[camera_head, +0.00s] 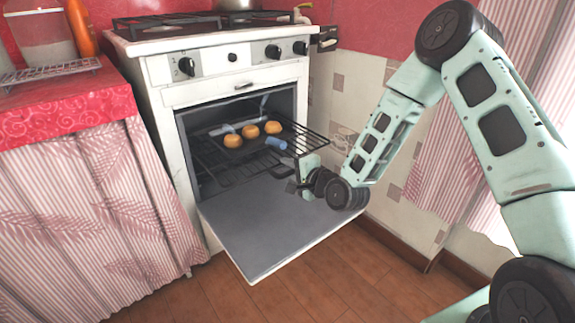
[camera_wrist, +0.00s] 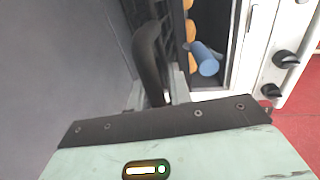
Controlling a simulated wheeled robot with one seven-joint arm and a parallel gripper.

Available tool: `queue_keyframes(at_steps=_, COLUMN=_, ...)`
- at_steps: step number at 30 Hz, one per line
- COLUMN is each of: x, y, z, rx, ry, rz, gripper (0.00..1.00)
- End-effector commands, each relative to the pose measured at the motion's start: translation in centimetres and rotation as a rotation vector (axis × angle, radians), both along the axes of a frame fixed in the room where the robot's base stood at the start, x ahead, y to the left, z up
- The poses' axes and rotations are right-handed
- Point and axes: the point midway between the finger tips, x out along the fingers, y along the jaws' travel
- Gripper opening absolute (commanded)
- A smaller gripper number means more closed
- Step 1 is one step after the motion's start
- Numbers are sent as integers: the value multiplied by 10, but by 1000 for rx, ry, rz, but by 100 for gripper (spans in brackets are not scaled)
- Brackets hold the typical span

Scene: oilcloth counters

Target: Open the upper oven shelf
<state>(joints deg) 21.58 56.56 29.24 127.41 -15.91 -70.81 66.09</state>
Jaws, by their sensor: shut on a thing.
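The white oven's drop-down door (camera_head: 270,225) is folded down. The dark upper oven shelf (camera_head: 317,139) sticks out of the cavity over the door. It carries round orange-brown buns (camera_head: 232,140) and a blue cylinder (camera_head: 276,143); the cylinder also shows in the wrist view (camera_wrist: 205,58). My gripper (camera_head: 291,180) is at the shelf's front, above the door. In the wrist view my gripper (camera_wrist: 157,93) is shut on a dark curved bar (camera_wrist: 148,55), which appears to be part of the shelf's front. The exact contact is partly hidden by my gripper's body.
The stove top has dark grates (camera_head: 190,22) and a pot (camera_head: 237,5). Knobs (camera_head: 273,51) line the front panel. A red-covered counter (camera_head: 65,105) with a striped curtain stands at the left. A tiled wall (camera_head: 350,85) is close on the right. The wooden floor (camera_head: 300,285) in front is clear.

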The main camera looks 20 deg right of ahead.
Motion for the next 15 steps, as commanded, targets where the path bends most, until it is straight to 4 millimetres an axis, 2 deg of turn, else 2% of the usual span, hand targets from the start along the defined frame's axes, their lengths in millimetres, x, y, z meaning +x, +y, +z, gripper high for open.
queue_keyframes(at_steps=1, x=-4, y=-2, z=-10, rx=-5, ry=27, rz=-1, gripper=0)
queue_keyframes(at_steps=9, x=-4, y=-2, z=-10, rx=-5, ry=28, rz=-2, gripper=0)
queue_keyframes(at_steps=10, x=-4, y=-2, z=-10, rx=-5, ry=28, rz=-2, gripper=26)
queue_keyframes(at_steps=11, x=-4, y=-2, z=-10, rx=-4, ry=27, rz=-3, gripper=34)
queue_keyframes(at_steps=15, x=-3, y=-2, z=-8, rx=-3, ry=22, rz=-2, gripper=36)
